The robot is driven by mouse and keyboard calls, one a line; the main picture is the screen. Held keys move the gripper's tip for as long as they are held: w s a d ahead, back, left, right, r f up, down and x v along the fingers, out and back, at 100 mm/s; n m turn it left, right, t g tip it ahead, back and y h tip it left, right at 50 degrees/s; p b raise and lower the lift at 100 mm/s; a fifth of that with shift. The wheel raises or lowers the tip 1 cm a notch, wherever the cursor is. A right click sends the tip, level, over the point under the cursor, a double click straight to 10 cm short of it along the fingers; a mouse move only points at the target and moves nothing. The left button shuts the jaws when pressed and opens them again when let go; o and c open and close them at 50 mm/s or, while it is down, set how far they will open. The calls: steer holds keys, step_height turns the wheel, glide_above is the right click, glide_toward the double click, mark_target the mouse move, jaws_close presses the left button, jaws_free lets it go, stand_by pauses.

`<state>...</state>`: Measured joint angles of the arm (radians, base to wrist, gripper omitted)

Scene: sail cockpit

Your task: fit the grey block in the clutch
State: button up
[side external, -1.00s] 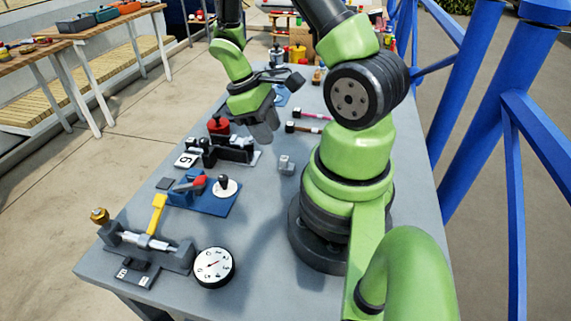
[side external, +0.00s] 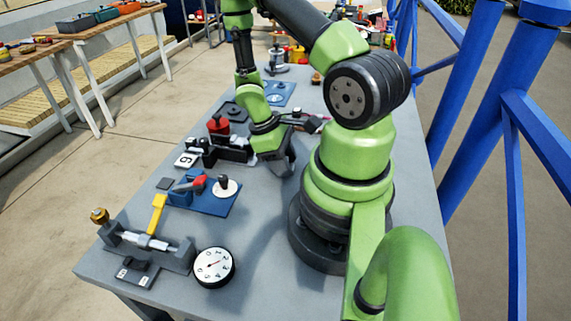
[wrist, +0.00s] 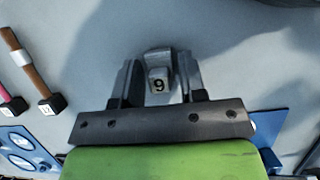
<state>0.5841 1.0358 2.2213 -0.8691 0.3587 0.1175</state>
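The grey block (wrist: 158,77), with a small tile marked 9, lies on the table and shows between the two fingers of my gripper (wrist: 158,88) in the wrist view. The fingers are apart, with a gap on each side of the block. In the side view my gripper (side external: 278,165) points down at the block's place and hides it. A black fixture (side external: 228,150) with a white numbered tile (side external: 186,160) stands just left of my gripper; it looks like the clutch, though I cannot be certain.
A red-topped part (side external: 218,125) stands behind the black fixture. A blue plate (side external: 210,200) with a red lever and a white disc is nearer the camera, with a round dial (side external: 213,267) in front. Two handled tools (wrist: 33,70) lie left in the wrist view.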

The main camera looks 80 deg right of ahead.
steer(key=c, duration=0.5)
steer(key=shift+r, duration=2.5)
